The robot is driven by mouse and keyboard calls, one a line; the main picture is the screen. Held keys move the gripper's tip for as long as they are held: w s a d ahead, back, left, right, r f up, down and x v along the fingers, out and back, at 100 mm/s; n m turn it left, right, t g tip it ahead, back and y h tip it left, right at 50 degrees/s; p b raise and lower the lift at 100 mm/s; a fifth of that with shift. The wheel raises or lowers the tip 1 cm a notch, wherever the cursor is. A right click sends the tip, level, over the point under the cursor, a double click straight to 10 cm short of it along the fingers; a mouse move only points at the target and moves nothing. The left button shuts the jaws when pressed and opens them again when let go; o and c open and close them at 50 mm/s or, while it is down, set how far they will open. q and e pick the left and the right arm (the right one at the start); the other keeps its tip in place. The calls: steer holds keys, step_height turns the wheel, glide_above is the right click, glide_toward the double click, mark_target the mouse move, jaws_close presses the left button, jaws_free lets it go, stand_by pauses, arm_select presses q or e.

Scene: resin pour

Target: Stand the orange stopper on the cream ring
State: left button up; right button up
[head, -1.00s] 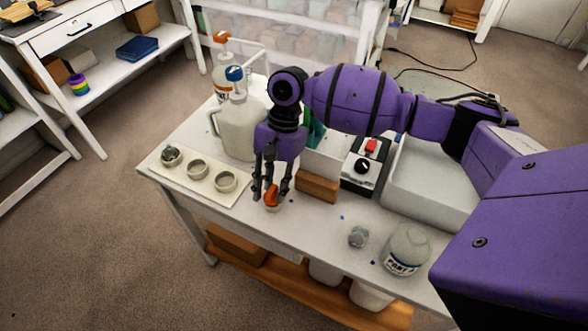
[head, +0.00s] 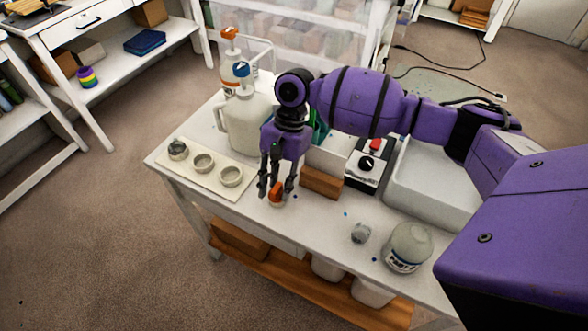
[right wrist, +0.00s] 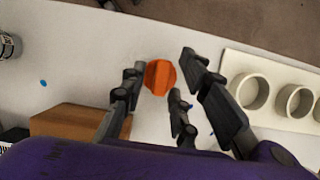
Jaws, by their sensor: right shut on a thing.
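The orange stopper (head: 276,189) is between the fingers of my right gripper (head: 275,190), low over the white table near its front edge. It also shows in the right wrist view (right wrist: 160,77), between the dark fingers (right wrist: 163,85). The gripper is shut on it. A pale part shows under the orange; whether it touches the table I cannot tell. Three cream-grey rings stand on a cream board to the left: a right one (head: 231,176), a middle one (head: 203,163) and a left one (head: 178,149) with a grey thing in it. My left gripper is out of view.
A white jug (head: 246,125) stands behind the board (head: 207,186). A brown block (head: 321,183) is close right of my gripper, with a switch box (head: 367,164) beyond. A grey faceted piece (head: 360,233) and a labelled jar (head: 408,247) stand at the front right.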

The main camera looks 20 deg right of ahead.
steer(key=o, duration=1)
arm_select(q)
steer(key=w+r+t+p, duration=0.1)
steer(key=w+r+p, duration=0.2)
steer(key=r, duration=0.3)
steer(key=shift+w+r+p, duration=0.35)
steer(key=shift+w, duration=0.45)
arm_select(e)
steer(key=v, duration=0.5)
steer(key=a+v, duration=0.1)
steer(key=v, duration=0.5)
steer(key=s+v, duration=0.1)
steer(key=v, duration=0.4)
steer(key=shift+r, duration=0.65)
